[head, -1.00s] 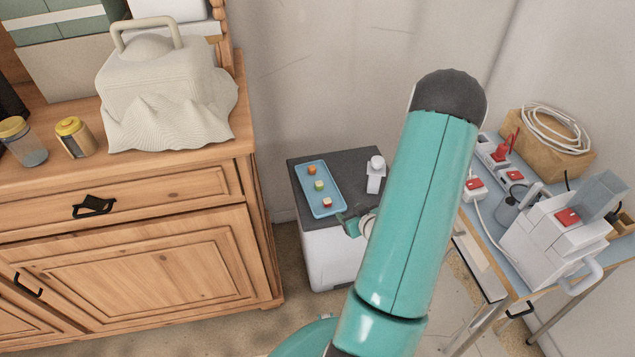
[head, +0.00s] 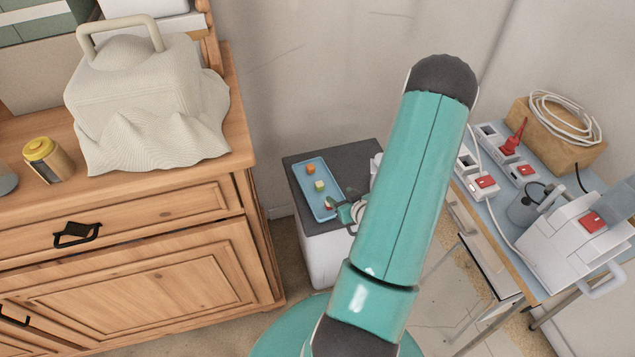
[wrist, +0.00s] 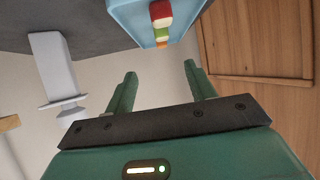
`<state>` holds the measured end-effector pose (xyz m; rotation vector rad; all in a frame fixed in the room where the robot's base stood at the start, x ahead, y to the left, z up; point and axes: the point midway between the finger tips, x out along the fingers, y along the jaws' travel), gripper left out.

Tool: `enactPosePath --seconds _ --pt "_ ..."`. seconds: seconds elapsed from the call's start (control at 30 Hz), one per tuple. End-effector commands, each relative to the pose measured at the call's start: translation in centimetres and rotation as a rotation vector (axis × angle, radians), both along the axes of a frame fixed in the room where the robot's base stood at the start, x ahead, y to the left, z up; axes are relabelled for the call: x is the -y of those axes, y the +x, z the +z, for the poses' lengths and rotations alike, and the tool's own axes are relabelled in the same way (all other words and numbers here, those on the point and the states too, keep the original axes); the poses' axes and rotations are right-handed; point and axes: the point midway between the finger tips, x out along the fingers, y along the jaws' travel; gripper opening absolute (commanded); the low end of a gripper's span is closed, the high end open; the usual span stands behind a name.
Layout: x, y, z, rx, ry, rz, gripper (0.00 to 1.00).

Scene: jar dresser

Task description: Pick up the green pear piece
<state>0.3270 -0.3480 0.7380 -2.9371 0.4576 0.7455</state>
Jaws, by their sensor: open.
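The green pear piece (head: 320,186) is a small green-topped cube in the middle of a row of pieces on a blue tray (head: 313,200). In the head view my gripper (head: 343,212) is at the near right edge of the tray, apart from the green piece.
An orange piece (head: 311,169) lies beyond the green one, and a red-topped piece (wrist: 160,11) lies on the gripper's side. The tray rests on a dark-topped white cabinet (head: 322,258). A wooden dresser (head: 160,275) is at left and a cluttered table (head: 515,225) at right.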

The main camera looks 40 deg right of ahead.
Motion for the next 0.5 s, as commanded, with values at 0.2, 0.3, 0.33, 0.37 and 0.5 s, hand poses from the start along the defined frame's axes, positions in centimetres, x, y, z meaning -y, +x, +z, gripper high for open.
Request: enactPosePath --seconds 0.2,0.3,0.33,0.37,0.5 --pt "0.5 2.3 -1.6 0.001 0.003 0.003 0.55" --pt "1.0 4.0 -2.5 0.002 0.001 0.004 0.55" --pt "1.1 4.4 -2.8 0.001 0.003 0.004 0.55" --pt "1.3 4.8 -3.1 0.001 0.002 0.004 0.55" --pt "1.7 6.3 -3.9 0.000 0.001 0.003 0.55"
